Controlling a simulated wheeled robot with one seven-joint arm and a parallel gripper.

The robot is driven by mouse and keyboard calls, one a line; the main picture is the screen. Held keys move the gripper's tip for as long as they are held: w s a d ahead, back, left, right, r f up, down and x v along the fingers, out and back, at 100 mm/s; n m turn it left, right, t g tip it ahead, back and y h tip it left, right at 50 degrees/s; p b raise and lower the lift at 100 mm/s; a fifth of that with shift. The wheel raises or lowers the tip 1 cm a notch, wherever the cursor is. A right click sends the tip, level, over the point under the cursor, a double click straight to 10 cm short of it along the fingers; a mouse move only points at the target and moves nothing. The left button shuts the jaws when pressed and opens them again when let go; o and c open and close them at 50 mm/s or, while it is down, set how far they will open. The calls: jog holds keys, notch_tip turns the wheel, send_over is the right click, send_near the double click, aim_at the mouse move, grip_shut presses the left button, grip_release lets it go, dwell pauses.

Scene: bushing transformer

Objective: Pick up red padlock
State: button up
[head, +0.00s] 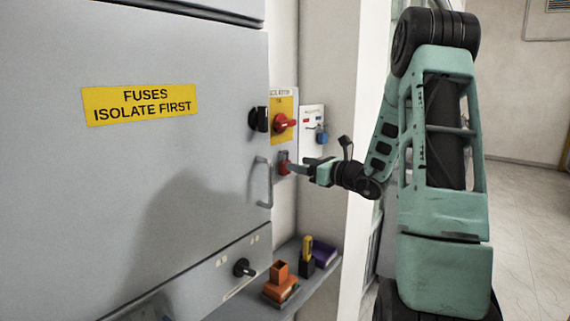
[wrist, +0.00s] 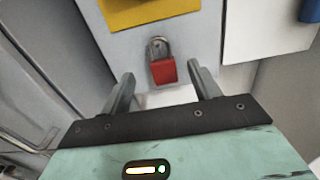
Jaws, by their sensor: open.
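The red padlock (wrist: 163,71) hangs by its grey shackle on the lower part of a pale panel, below a yellow plate. In the head view the red padlock (head: 284,167) shows under the red rotary switch, partly behind my gripper's tips. My gripper (wrist: 165,90) is open, with one finger to the left of the padlock and one to the right in the wrist view. The fingertips appear just short of the padlock and nothing is between them. In the head view my gripper (head: 298,169) reaches in from the right, close to the padlock.
A red rotary switch (head: 284,122) on a yellow plate sits above the padlock. A panel with a blue item (head: 321,137) is to the right. A cabinet handle (head: 264,183) is to the left. A shelf (head: 318,278) below bears orange, yellow-black and purple items.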

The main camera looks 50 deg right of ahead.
aim_at(285, 162)
jog(key=w+p, duration=0.3)
jog(key=w, duration=0.1)
jog(key=shift+w+f, duration=0.15)
jog(key=shift+w+a+f, duration=0.1)
jog(key=shift+w+f, duration=0.05)
jog(key=shift+w, duration=0.2)
jog(key=c, duration=1.1)
